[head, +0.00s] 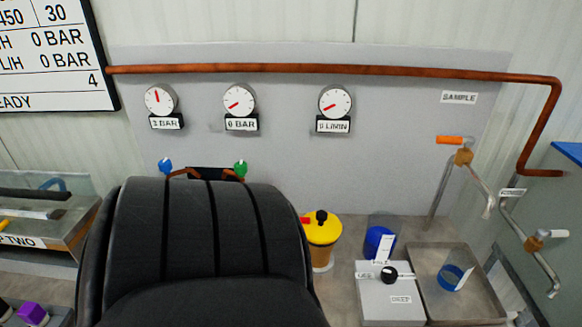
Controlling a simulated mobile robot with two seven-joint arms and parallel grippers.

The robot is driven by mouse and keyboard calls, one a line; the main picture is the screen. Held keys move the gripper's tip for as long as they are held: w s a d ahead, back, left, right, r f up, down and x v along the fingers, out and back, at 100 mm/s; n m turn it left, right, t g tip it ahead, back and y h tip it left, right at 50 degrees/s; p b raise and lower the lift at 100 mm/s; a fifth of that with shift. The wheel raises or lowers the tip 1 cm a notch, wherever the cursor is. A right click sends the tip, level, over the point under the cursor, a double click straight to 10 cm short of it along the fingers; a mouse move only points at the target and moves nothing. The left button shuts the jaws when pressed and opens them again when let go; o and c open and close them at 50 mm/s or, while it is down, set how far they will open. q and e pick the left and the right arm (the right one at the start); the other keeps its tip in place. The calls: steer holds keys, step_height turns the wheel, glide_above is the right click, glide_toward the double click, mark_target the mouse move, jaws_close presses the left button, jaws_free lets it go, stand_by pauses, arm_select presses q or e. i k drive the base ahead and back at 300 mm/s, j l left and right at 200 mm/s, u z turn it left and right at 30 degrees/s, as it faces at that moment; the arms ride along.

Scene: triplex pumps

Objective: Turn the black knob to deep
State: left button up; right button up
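The black knob (389,275) sits on top of a light grey box (376,310) at the lower right. A white bar extends from the knob toward the right. A label that appears to read DEEP (401,299) is on the box below and slightly right of the knob. Two other small labels lie to its left and above it; their words are too small to read surely. Neither of my grippers is in view, and nothing touches the knob.
A metal tray (490,306) with a blue ring (446,280) stands right of the box. A blue cup (374,243) is behind it, and a yellow-topped pot (322,231) is to its left. A large dark ribbed shape hides the bench at lower left.

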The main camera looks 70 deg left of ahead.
mark_target(388, 275)
steer(key=l+u, duration=0.15)
steer(key=u, duration=2.1)
steer(key=k+j, duration=0.05)
